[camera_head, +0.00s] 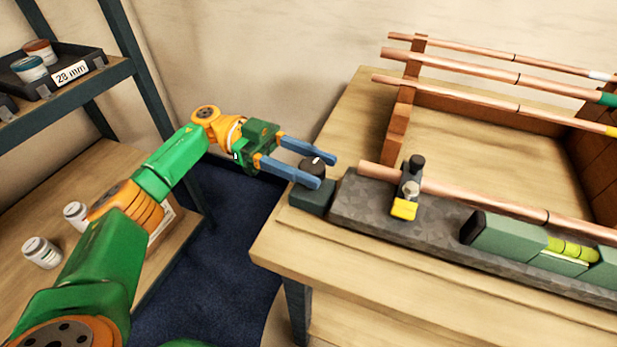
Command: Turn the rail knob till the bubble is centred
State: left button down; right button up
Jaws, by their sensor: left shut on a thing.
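The rail knob (313,167) is black with a small white mark on its top. It sits on a dark blue block at the left end of the dark grey rail (368,205). My left gripper (327,171) has its two blue fingers on either side of the knob and is shut on it. The green spirit level (508,236) lies on the rail at the right, with a yellow-green vial (571,249). The vial is too small to tell where the bubble stands. My right gripper is not in view.
A copper pipe (470,194) runs above the rail, beside a black post clamp with a yellow tab (404,209). More copper pipes (468,75) rest on a wooden rack behind. Shelves (62,138) with jars and a tray stand at the left. The bench front strip is clear.

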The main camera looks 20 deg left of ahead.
pick_arm(q)
jog(key=shift+f+m+g+b, duration=0.2)
jog(key=shift+m+g+b, duration=0.35)
jog(key=shift+g, duration=0.15)
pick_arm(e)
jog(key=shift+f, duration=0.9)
pick_arm(q)
jog(key=shift+c, duration=2.4)
grip_release()
jog(key=shift+d, duration=0.1)
jog(key=shift+o, duration=1)
jog(key=shift+s+d+r, duration=0.1)
jog(key=shift+d+r, duration=0.05)
jog(key=shift+d, duration=0.05)
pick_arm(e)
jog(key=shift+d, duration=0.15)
pick_arm(q)
jog(key=shift+a, duration=0.1)
